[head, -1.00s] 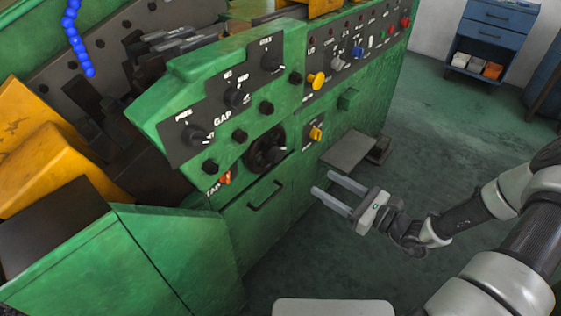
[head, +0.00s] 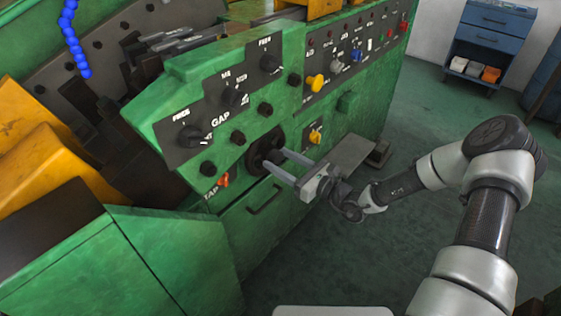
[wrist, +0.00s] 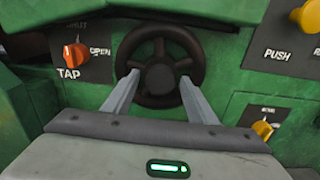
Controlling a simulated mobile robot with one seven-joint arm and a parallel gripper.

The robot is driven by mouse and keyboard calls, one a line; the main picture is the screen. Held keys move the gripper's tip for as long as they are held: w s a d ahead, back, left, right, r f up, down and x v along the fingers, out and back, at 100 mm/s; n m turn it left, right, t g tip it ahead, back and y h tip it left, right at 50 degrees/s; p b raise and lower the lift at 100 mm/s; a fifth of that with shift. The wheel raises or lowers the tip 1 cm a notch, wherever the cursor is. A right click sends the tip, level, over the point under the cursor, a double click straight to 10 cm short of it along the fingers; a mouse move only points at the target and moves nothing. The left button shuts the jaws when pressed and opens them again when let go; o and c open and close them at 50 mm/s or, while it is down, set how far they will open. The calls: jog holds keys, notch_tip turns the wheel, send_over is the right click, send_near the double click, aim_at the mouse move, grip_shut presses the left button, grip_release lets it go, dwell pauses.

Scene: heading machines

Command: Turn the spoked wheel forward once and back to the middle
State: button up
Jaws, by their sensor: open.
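The spoked wheel (wrist: 160,44) is dark, with a round hub, and sits on the front of the green machine. In the head view the wheel (head: 262,146) is partly covered by my gripper (head: 276,165). In the wrist view my gripper (wrist: 154,82) is open, its two fingers apart and pointing at the lower left and lower right of the wheel's rim. The fingertips are at or very near the rim; I cannot tell whether they touch it. Nothing is between the fingers except the view of the hub.
An orange TAP knob (wrist: 76,52) is left of the wheel. A yellow push button (wrist: 308,16) and a yellow knob (wrist: 262,129) are to its right. A drawer handle (head: 265,201) is below.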

jog(key=shift+w+a, duration=0.15)
jog(key=shift+a, duration=0.05)
grip_shut()
